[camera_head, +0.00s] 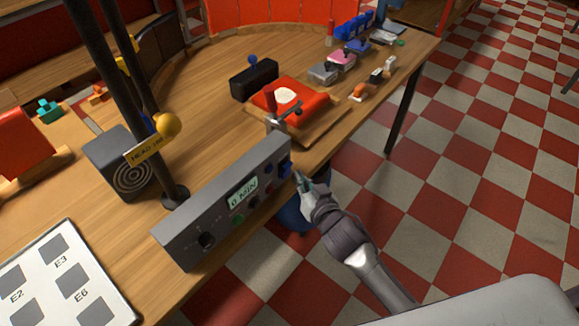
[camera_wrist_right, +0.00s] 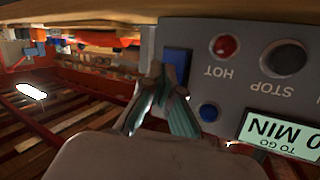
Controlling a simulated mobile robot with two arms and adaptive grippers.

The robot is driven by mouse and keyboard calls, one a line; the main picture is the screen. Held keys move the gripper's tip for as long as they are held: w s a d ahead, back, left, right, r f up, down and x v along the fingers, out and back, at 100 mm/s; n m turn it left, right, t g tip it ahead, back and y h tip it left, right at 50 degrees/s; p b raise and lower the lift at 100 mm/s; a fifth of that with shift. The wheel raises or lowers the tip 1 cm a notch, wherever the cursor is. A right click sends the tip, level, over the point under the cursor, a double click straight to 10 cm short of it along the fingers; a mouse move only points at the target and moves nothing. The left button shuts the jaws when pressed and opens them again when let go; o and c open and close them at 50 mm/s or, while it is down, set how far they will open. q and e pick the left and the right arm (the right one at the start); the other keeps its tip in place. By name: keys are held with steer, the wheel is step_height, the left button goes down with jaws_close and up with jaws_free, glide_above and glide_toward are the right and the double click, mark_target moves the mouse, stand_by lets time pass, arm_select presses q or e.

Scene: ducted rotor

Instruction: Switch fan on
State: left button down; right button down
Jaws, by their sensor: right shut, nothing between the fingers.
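A long grey control panel (camera_head: 190,228) stands near the table's front edge, with a "0 MIN" display (camera_head: 243,192), a dark knob and several buttons. At its right end is a blue rocker switch (camera_head: 286,168), seen close up in the right wrist view (camera_wrist_right: 178,60). My right gripper (camera_head: 299,180) is shut and empty, its teal fingertips (camera_wrist_right: 168,78) right at the lower part of this switch. Whether they touch it, I cannot tell. The fingers partly cover the switch in the wrist view. My left gripper is in neither view. I cannot make out which object is the fan.
A red unit with a white disc (camera_head: 285,97) sits on a wooden board behind the panel. A grey box with rings (camera_head: 120,165) and a dark post with a yellow knob (camera_head: 167,125) stand left. A white labelled board (camera_head: 65,280) lies front left. Checkered floor is clear at right.

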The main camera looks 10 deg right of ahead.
steer(key=shift+w+a+r, duration=0.2)
steer(key=shift+w+a, duration=0.05)
steer(key=shift+w, duration=0.05)
steer(key=shift+w+a+r+p, duration=0.25)
steer(key=shift+w+p, duration=0.1)
steer(key=shift+p, duration=0.1)
stand_by(0.8)
steer(key=shift+s+d+f, duration=0.1)
steer(key=shift+s+f, duration=0.05)
steer(key=shift+s+d+f, duration=0.25)
steer(key=shift+s+d, duration=0.2)
steer(key=shift+s, duration=0.1)
steer(key=shift+s+d+f, duration=0.55)
steer(key=shift+s+d, duration=0.15)
steer(key=shift+s, duration=0.2)
steer(key=shift+s+d+f, duration=0.55)
steer(key=shift+s+d, duration=0.1)
steer(key=shift+s, duration=0.2)
